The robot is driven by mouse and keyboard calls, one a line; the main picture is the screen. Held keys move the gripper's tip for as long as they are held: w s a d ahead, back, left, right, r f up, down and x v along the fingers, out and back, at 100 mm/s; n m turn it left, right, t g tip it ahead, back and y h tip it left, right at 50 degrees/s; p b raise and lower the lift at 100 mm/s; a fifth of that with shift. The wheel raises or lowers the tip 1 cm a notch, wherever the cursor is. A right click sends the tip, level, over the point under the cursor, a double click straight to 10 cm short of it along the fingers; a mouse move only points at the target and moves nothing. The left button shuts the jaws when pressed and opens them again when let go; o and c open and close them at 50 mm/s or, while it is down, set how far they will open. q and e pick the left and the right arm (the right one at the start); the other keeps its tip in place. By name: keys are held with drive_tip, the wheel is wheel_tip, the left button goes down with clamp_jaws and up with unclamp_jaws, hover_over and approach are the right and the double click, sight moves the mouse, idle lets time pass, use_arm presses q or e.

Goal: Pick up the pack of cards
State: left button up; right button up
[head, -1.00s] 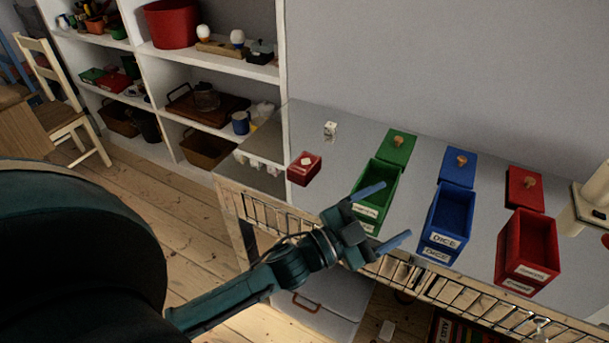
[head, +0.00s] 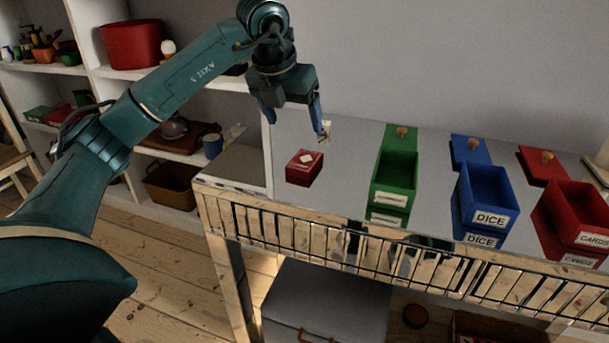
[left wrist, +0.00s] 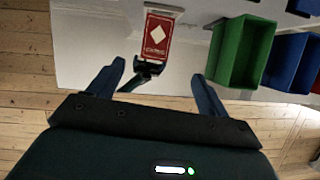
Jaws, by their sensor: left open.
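The pack of cards (head: 303,168), a small red box with a white diamond on top, lies on the grey tabletop (head: 340,185) left of the green box. In the left wrist view the pack (left wrist: 157,36) shows its red face with the diamond and white lettering. My left gripper (head: 296,122) is open and empty, pointing down above and behind the pack in the head view. In the left wrist view the pack lies beyond the gap between the fingertips (left wrist: 157,70), apart from both. My right gripper is not in view.
A green box (head: 394,180), a blue DICE box (head: 486,195) and a red CARDS box (head: 575,215) stand to the right, with lids behind them. A small white die (head: 325,131) is partly hidden by my left finger. A slatted rail (head: 350,250) runs along the table's front.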

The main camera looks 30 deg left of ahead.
use_arm(q)
drive_tip(key=w+a+f, duration=0.1)
drive_tip(key=w+f, duration=0.1)
drive_tip(key=b, duration=0.1)
hover_over(305, 160)
drive_tip(key=s, duration=0.3)
drive_tip(key=shift+y, duration=0.3)
drive_tip(key=f, duration=0.4)
drive_tip(key=shift+w+a+f, duration=0.1)
drive_tip(key=shift+w+f, duration=0.15)
drive_tip(key=shift+f, duration=0.15)
drive_tip(key=b+x, duration=0.1)
drive_tip(key=x, duration=0.4)
drive_tip(key=shift+d+f, duration=0.25)
drive_tip(key=shift+f, duration=0.1)
drive_tip(key=shift+c, duration=0.5)
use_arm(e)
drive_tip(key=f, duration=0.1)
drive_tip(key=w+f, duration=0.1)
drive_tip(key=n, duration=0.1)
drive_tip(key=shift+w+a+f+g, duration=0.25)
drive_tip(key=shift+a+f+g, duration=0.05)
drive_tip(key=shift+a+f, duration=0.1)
use_arm(q)
drive_tip(key=c, duration=1)
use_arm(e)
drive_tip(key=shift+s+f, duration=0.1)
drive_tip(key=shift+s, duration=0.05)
